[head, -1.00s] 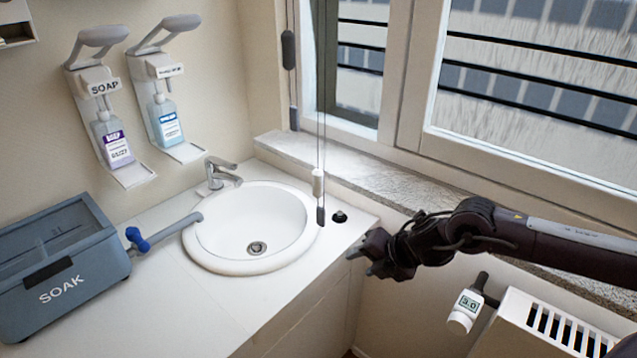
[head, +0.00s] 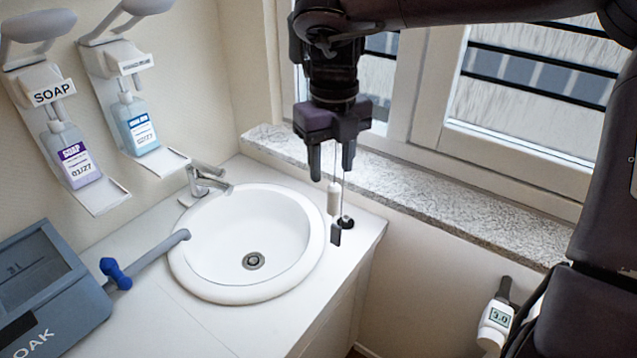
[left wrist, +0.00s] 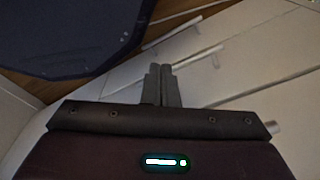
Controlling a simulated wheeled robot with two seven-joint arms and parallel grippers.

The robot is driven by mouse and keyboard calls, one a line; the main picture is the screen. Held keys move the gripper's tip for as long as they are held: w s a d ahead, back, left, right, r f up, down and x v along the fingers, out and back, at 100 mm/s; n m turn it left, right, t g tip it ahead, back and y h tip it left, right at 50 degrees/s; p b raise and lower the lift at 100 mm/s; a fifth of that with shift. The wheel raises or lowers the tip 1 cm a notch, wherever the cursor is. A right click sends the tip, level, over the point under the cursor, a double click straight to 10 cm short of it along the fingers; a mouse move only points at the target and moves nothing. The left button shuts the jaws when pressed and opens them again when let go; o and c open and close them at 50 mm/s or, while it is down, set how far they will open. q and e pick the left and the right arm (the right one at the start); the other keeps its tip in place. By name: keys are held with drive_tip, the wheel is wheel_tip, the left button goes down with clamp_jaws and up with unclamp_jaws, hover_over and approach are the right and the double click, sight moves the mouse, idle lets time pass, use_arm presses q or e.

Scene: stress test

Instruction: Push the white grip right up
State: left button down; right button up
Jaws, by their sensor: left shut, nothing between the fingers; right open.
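The white grip (head: 333,198) is a small pale cylinder on a thin cord hanging near the window, at the right rim of the sink. My right gripper (head: 331,168) points down just above it, open, with its two fingers apart and the cord showing between or behind them. I cannot tell how near in depth the fingers are to the cord. The cord's upper part is hidden by the gripper. My left gripper (left wrist: 160,70) shows only in the left wrist view, shut and empty, over pale cabinet fronts.
A dark cord weight (head: 336,236) hangs below the grip, near a black knob (head: 346,221) on the counter. The round sink (head: 215,285), tap (head: 204,180) and granite sill (head: 440,205) are close by. A thermostat (head: 495,322) is at lower right.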

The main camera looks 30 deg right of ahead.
sight(336, 186)
drive_tip(key=f, duration=0.2)
drive_tip(key=s+f, duration=0.1)
drive_tip(key=f, duration=0.1)
drive_tip(key=shift+s+f+p, duration=0.2)
drive_tip(key=shift+f+p, duration=0.15)
drive_tip(key=shift+w+f, duration=0.15)
drive_tip(key=shift+f, duration=0.4)
drive_tip(key=shift+w+f, duration=0.15)
drive_tip(key=shift+f, duration=0.65)
drive_tip(key=shift+s, duration=0.1)
drive_tip(key=c, duration=0.4)
use_arm(q)
drive_tip(key=shift+g, duration=0.3)
drive_tip(key=s, duration=0.4)
drive_tip(key=shift+s+r, duration=0.15)
drive_tip(key=shift+r, duration=0.2)
use_arm(e)
clamp_jaws()
